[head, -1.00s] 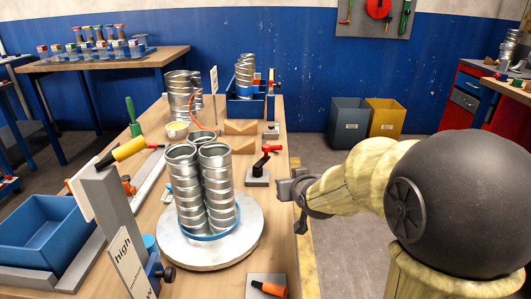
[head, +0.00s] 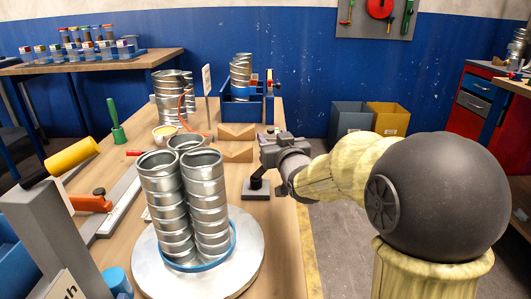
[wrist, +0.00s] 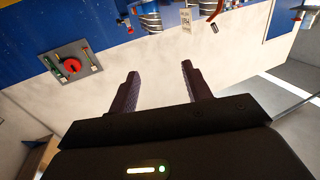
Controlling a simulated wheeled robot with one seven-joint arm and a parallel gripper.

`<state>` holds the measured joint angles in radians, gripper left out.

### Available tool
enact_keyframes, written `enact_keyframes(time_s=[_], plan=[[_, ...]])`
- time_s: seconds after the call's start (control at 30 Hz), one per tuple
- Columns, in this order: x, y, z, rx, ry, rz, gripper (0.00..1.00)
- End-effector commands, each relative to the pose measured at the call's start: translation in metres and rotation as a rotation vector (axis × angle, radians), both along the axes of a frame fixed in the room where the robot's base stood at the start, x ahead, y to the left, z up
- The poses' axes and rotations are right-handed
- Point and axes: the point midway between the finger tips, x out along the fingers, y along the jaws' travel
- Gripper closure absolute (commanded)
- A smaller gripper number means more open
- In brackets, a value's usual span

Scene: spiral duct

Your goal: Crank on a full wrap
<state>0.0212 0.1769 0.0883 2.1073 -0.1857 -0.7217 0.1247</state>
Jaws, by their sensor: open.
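Several silver spiral ducts (head: 203,200) stand upright in a bundle on a round pale turntable (head: 240,275). A blue band (head: 200,262) runs around their foot. A yellow handle (head: 73,156) sits on top of a grey post (head: 45,230) at the front left; whether it is the crank, I cannot tell. My gripper (head: 268,148) is right of the ducts and apart from them, in front of or over a black clamp stand (head: 257,187). The wrist view shows its two fingers (wrist: 159,72) spread, with nothing between them.
Wooden V-blocks (head: 237,151) and a blue bin (head: 245,108) stand farther back on the bench. More ducts (head: 172,95) stand at the back left. An orange-red clamp (head: 90,203) lies left of the turntable. Grey and yellow bins (head: 388,118) stand on the floor beyond.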

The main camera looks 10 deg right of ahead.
Motion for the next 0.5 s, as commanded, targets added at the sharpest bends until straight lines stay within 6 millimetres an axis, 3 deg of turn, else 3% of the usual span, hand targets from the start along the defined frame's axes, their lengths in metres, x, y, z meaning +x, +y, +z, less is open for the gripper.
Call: enact_keyframes(time_s=[0.27,0.5], plan=[[0.0,0.0,-0.011,-0.001,0.004,-0.001,0.51],[0.0,0.0,-0.049,0.001,0.005,-0.001,0.51]])
